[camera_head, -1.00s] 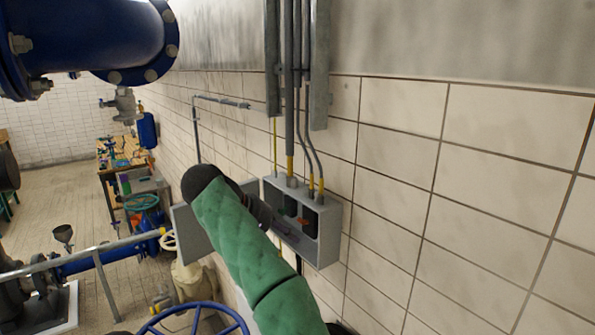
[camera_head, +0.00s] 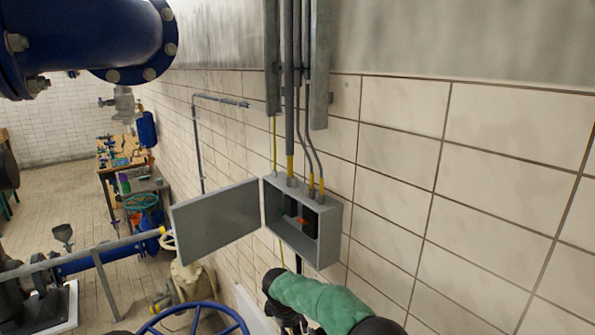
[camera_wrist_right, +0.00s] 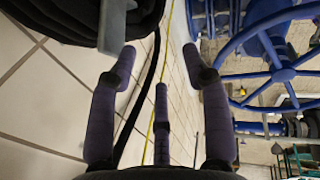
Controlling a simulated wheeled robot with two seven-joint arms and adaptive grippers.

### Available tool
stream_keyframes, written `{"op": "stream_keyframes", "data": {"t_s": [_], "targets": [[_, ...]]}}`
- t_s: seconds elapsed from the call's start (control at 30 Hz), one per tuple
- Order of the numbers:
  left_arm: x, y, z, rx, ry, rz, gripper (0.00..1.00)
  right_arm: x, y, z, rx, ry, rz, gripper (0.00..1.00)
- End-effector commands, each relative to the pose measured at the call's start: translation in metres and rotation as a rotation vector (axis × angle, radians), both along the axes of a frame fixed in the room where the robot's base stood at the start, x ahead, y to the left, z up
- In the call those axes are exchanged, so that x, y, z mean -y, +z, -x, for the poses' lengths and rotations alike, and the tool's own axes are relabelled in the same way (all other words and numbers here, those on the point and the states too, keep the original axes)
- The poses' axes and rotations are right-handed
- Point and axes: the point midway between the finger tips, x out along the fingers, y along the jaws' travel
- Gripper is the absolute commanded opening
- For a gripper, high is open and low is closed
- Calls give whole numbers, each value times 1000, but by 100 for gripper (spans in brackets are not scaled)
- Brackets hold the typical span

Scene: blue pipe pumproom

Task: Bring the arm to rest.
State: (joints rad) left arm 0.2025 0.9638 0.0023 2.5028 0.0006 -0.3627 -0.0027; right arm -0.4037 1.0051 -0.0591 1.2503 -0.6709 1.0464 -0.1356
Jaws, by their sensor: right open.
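My right arm, in a green sleeve, comes in at the bottom of the head view below the grey wall box. Its gripper (camera_head: 287,321) is small and partly cut off there by the lower edge. In the right wrist view the gripper (camera_wrist_right: 158,72) has its dark fingers spread apart with nothing between them. My left gripper is in neither view.
The grey electrical box (camera_head: 326,232) is on the tiled wall with its door (camera_head: 215,220) swung open to the left. A blue handwheel (camera_head: 196,306) is left of my arm and also shows in the wrist view (camera_wrist_right: 283,74). Cables run beyond the fingers.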

Motion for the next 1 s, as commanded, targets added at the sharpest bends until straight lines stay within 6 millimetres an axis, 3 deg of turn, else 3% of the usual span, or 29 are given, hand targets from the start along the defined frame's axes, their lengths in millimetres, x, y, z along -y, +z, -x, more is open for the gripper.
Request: {"op": "stream_keyframes", "data": {"t_s": [0.03, 0.2, 0.3, 0.5, 0.7, 1.0], "targets": [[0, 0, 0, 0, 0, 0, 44, 8, -29, 12, -37, -15, -40, 48], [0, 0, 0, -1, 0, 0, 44, 25, -119, 66, -139, -110, -214, 48], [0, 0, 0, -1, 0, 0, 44, 35, -163, 108, -192, -204, -319, 48], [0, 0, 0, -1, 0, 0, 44, 57, -224, 199, -263, -454, -491, 48], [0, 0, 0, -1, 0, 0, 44, 78, -250, 282, -284, -722, -584, 48], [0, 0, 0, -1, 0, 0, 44, 104, -254, 363, -270, -996, -604, 48]]}}
